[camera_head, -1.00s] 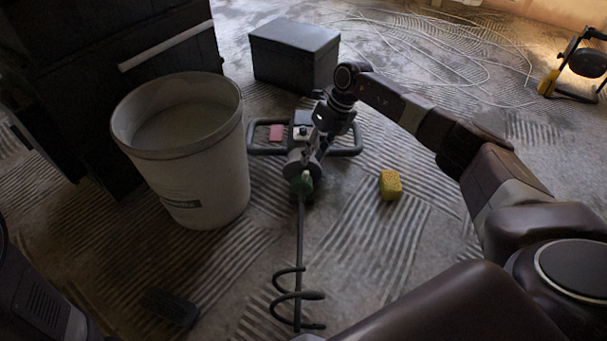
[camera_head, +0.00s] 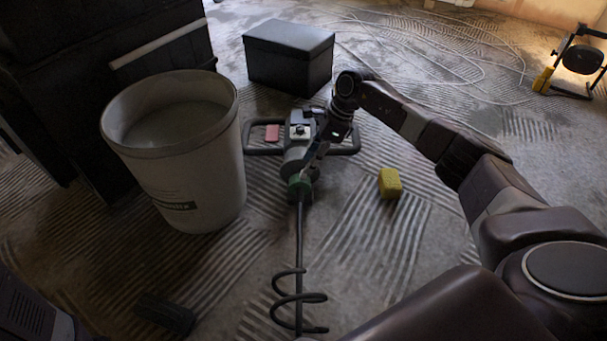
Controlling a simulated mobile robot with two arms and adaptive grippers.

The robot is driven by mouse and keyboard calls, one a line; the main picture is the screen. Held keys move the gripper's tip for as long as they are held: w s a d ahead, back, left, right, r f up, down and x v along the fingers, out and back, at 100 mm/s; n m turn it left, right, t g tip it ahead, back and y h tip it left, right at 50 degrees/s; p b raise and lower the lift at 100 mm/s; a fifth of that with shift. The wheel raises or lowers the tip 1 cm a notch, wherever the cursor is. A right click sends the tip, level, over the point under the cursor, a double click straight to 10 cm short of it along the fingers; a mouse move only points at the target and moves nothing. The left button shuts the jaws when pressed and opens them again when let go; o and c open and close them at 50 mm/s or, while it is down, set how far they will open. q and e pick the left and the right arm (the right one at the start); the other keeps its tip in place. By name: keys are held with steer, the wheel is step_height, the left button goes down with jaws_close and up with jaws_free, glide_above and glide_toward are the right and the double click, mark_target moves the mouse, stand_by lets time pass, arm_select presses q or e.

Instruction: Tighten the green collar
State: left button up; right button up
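The green collar (camera_head: 299,185) sits at the front of the mixer's grey motor body (camera_head: 297,155), where the dark spiral paddle shaft (camera_head: 299,240) joins it. The mixer lies on the floor with its black handle frame around the body. My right gripper (camera_head: 306,173) reaches down from the upper right, its fingertips at the collar's upper side. The fingers are small and dark here, and whether they are closed on the collar is unclear. Only a part of my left arm shows at the lower left; its gripper is out of the picture.
A large pale bucket (camera_head: 190,185) stands close left of the mixer. A black box (camera_head: 290,75) is behind it. A yellow sponge (camera_head: 389,183) lies to the right, and a dark flat block (camera_head: 166,313) at the lower left. A cable (camera_head: 440,75) loops across the far floor.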

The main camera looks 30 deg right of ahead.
mark_target(301, 182)
steer(key=b+x, duration=0.3)
steer(key=x, duration=0.2)
steer(key=shift+a+f, duration=0.1)
steer(key=shift+f, duration=0.05)
steer(key=c, duration=0.7)
steer(key=shift+c, duration=0.5)
